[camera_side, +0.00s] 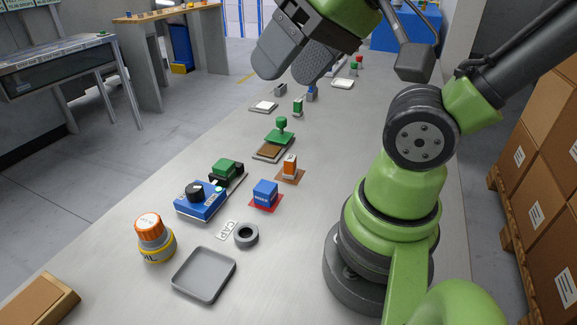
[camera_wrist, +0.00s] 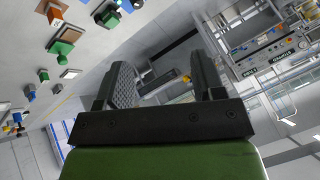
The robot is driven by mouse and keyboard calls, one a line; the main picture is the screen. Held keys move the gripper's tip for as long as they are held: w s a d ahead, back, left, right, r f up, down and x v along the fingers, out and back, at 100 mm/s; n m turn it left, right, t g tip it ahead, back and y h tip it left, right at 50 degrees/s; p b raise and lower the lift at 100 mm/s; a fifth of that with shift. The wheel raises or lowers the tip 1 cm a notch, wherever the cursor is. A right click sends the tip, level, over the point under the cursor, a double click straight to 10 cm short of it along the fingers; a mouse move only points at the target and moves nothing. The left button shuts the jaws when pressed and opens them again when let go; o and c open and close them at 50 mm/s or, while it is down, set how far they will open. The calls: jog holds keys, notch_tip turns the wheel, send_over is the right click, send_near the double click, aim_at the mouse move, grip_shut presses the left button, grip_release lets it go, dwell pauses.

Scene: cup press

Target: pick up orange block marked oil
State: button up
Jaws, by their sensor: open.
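The orange block (camera_side: 290,165) stands upright on a small brown-orange mat (camera_side: 293,179) near the middle of the bench in the side view. It has a pale marking that is too small to read. An orange block also shows at the top left of the wrist view (camera_wrist: 53,13). My gripper (camera_side: 288,77) is open and empty, high above the far part of the bench and well apart from the block. Its two fingers (camera_wrist: 158,85) also show in the wrist view with nothing between them.
A blue block (camera_side: 265,194) on a red mat stands just in front of the orange one. A green-knobbed press (camera_side: 281,130) stands behind it. A blue device (camera_side: 200,202), a grey tray (camera_side: 204,275), a dark ring (camera_side: 246,235) and an orange-capped jar (camera_side: 154,240) are nearer.

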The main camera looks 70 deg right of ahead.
dwell(0.4)
jog(key=m+g+h, duration=0.2)
jog(key=m+g, duration=0.5)
jog(key=m, duration=2.3)
send_over(290, 157)
jog(key=f, duration=1.9)
jog(key=shift+s+a+f, duration=0.15)
jog(key=shift+s+a, duration=0.25)
jog(key=shift+m, duration=0.4)
jog(key=f, duration=0.5)
jog(key=shift+s+d+f, duration=0.1)
jog(key=shift+s+d, duration=0.05)
jog(key=shift+d, duration=0.15)
jog(key=shift+w+f, duration=0.15)
jog(key=shift+f, duration=0.8)
jog(key=shift+w+f, duration=0.2)
jog(key=shift+f, duration=0.8)
jog(key=shift+w+f, duration=0.15)
jog(key=shift+f, duration=0.8)
jog(key=shift+c, duration=0.5)
